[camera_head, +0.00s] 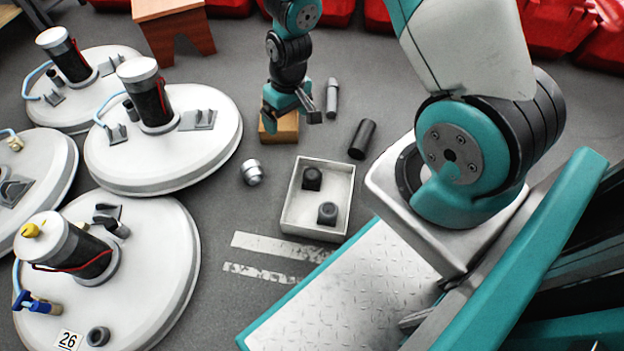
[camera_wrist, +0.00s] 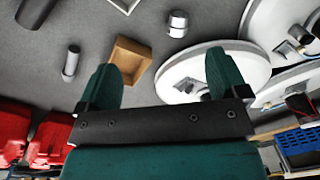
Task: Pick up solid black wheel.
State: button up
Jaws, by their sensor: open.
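Two small black rounded pieces, which look like wheels, sit apart in a shallow white tray (camera_head: 288,217) on the floor: one black piece (camera_head: 312,178) toward the back, the other black piece (camera_head: 327,213) toward the front. A dark grey ring-like wheel (camera_head: 98,337) lies on the front tank lid beside the "26" label. I cannot tell for certain which is the solid black wheel. My gripper (camera_head: 291,112) is open and empty, behind the tray and above a small brown box. In the wrist view, my gripper's (camera_wrist: 162,82) two green fingers stand wide apart.
The brown open box (camera_wrist: 127,62) is near my fingers. A black cylinder (camera_head: 362,139), a grey cylinder (camera_head: 332,98) and a metal fitting (camera_head: 251,172) stand or lie around the tray. Large white tanks (camera_head: 165,150) fill the left. Red bins (camera_head: 570,45) line the back.

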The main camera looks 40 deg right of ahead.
jog(key=h+b, duration=0.1)
send_over(313, 174)
notch_tip(313, 174, down, 11)
jog(key=shift+m, duration=0.3)
jog(key=f+b, duration=0.2)
jog(key=f, duration=0.1)
jog(key=f+b, duration=0.2)
jog(key=f, duration=0.2)
jog(key=f+b, duration=0.3)
jog(key=f, duration=0.1)
jog(key=shift+w+a, duration=0.25)
jog(key=shift+a, duration=0.1)
jog(key=f+b, duration=0.1)
jog(key=f, duration=0.1)
jog(key=f+b, duration=0.1)
jog(key=b, duration=0.1)
jog(key=f+b, duration=0.2)
jog(key=shift+s+d+f, duration=0.2)
jog(key=shift+d+f, duration=0.1)
jog(key=shift+f, duration=0.05)
jog(key=shift+r, duration=0.1)
jog(key=c, duration=1)
jog(key=shift+r, duration=0.1)
